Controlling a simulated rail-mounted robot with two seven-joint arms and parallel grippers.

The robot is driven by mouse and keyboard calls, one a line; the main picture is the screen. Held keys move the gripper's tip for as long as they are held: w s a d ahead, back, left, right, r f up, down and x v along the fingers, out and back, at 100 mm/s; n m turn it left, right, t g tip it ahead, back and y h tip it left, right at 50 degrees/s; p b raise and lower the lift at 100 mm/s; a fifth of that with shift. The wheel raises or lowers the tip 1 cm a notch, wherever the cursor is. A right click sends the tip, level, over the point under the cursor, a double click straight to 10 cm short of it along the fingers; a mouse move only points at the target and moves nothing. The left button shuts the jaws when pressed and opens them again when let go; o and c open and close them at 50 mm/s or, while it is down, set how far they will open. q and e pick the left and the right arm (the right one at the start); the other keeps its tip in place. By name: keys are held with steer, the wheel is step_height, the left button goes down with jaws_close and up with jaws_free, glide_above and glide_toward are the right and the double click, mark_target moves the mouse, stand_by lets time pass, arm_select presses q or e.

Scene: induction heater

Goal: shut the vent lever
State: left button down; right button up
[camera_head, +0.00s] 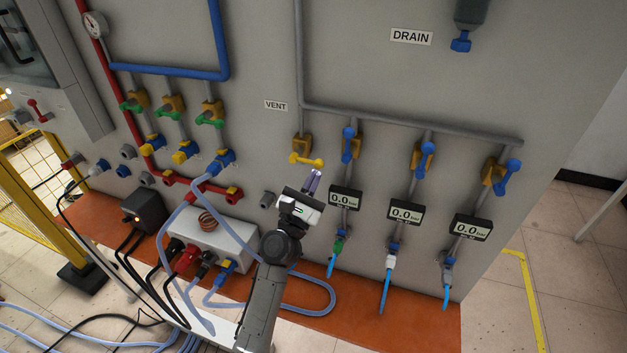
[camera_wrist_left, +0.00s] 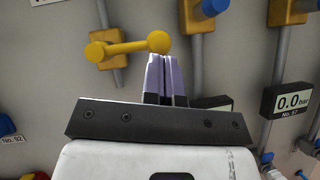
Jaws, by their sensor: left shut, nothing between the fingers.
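The yellow vent lever (camera_head: 306,161) sits on a yellow valve (camera_head: 302,144) below the VENT label (camera_head: 276,105). It lies crosswise to its grey pipe, its round knob at the right end. In the left wrist view the lever (camera_wrist_left: 128,47) is nearly level. My left gripper (camera_head: 315,174) is shut and empty, its purple fingertips (camera_wrist_left: 166,60) just below the lever's knob end. I cannot tell whether they touch it. My right gripper is not in view.
Blue-handled valves (camera_head: 349,144) stand to the right, above pressure displays (camera_head: 345,198) reading 0.0. Green-handled valves (camera_head: 170,112) are at the left. A white box (camera_head: 212,248) with cables and a blue hose loop (camera_head: 322,308) lie below, on and around the orange ledge (camera_head: 380,322).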

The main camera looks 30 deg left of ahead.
arm_select(q)
steer(key=w+f+b+v, duration=0.1)
steer(key=b+v, duration=0.5)
steer(key=v, duration=0.6)
steer(key=shift+f, duration=0.95)
steer(key=shift+a, duration=0.1)
